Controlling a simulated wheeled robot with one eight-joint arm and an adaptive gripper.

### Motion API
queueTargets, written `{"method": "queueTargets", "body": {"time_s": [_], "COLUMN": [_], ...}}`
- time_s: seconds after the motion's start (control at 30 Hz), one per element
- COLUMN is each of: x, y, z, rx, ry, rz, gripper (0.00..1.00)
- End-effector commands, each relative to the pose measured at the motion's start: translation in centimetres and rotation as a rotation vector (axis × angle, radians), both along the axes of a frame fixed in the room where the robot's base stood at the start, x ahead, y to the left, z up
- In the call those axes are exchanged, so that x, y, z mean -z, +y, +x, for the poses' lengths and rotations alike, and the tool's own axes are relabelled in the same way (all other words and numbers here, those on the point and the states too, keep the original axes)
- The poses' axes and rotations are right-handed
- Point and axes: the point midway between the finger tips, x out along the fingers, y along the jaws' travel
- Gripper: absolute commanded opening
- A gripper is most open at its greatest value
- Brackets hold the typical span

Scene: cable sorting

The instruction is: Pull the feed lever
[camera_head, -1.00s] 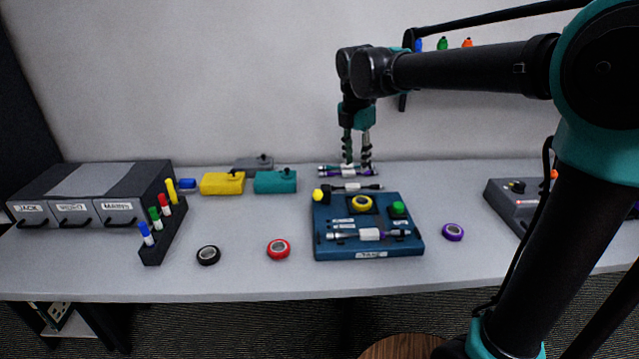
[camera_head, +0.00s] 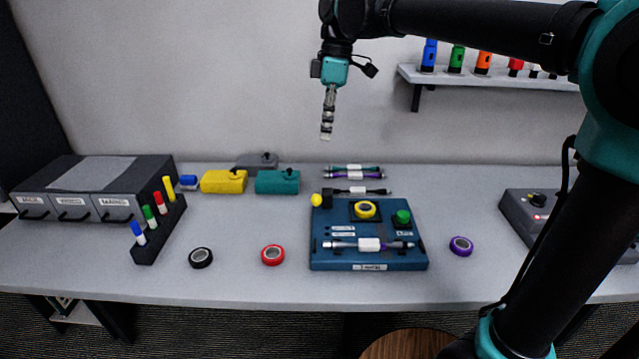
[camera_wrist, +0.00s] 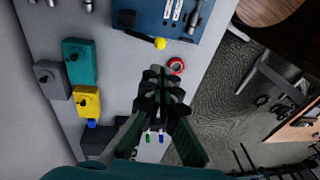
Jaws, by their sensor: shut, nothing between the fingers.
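The blue taping station (camera_head: 335,257) stands on the desk, right of centre. A lever with a yellow ball knob (camera_head: 316,200) sticks out at its left back corner beside a black block; I take it to be the feed lever. The knob also shows in the wrist view (camera_wrist: 160,43), beside the station's edge. My gripper (camera_head: 326,136) is shut and empty, high above the back of the desk. It is well above the knob and apart from it. In the wrist view my gripper (camera_wrist: 154,73) points down, with the knob just past its fingertips in the picture.
A cable with a white sleeve (camera_head: 369,245) lies across the station; more cables (camera_head: 354,173) lie behind it. A yellow tape roll (camera_head: 365,209) and green button (camera_head: 402,217) are on top. Yellow (camera_head: 223,182) and teal (camera_head: 277,182) boxes stand left. The desk front is mostly clear.

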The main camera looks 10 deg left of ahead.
Motion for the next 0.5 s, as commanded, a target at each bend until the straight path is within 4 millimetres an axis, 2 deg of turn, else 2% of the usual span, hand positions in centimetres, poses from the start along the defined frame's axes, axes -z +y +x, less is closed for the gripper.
{"method": "queueTargets", "body": {"time_s": [0.23,0.5], "x": [1.4,6.4], "y": [0.1,0.6], "z": [-0.2,-0.9], "rx": [-0.001,-0.002], "ry": [0.0,0.0], "rz": [0.0,0.0], "gripper": [0.0,0.0]}}
